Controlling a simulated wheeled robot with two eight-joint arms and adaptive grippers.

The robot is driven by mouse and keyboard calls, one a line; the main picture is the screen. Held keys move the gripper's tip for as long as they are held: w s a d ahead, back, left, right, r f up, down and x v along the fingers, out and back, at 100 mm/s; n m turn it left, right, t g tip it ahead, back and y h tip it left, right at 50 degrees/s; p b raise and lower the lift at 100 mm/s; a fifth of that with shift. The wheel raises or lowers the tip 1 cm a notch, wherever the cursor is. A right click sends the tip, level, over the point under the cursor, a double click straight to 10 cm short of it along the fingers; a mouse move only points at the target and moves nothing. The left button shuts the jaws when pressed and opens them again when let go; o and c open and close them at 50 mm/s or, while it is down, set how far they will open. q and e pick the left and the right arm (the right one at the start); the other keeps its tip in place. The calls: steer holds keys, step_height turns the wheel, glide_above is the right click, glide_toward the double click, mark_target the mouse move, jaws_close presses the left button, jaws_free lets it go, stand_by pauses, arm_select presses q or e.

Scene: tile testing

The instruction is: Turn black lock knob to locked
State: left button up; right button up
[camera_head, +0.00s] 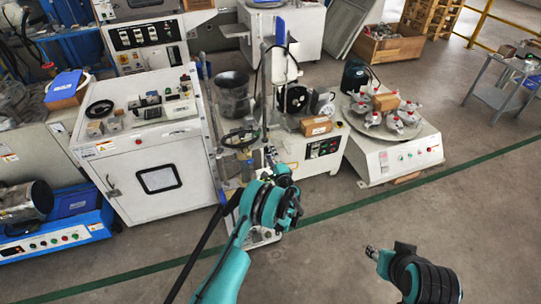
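A small black handle (112,187) sits on the front of the white cabinet (190,203) at the left; it looks like a lock knob, but its setting is too small to read. My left gripper (279,171) is in the middle, in front of the machine with the handwheel, well to the right of the black handle and apart from it. Its fingers blend into the machine behind, so I cannot tell whether they are open. My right gripper (371,252) is low at the right over bare floor, away from the machines; its fingers are too small to read.
A black handwheel (240,138) and a metal bucket (232,92) stand between the cabinet and my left gripper. A rotary machine (395,155) stands right of centre. A blue machine (62,232) is at the lower left. The floor at lower right is clear.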

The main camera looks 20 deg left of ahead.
arm_select(q)
steer(key=v, duration=0.7)
steer(key=shift+s+d, duration=0.15)
steer(key=shift+s, duration=0.05)
stand_by(0.3)
steer(key=s+a+r+n+g+h, duration=0.1)
steer(key=a+r+n+g, duration=0.25)
steer(key=r, duration=0.95)
steer(key=s+a+r+n+g+h, duration=0.2)
steer(key=s+r+n, duration=0.2)
steer(key=s+r, duration=0.5)
steer(key=s+d+n+g+h, duration=0.1)
steer(key=s+d+n+h, duration=0.1)
steer(key=s, duration=1.3)
steer(key=s+d+n+g+h, duration=0.1)
steer(key=s+d+n+h, duration=0.2)
steer(key=s, duration=1.2)
steer(key=shift+s+d+r+n+h, duration=0.3)
steer(key=shift+s+d+n+h, duration=0.15)
steer(key=shift+h, duration=0.45)
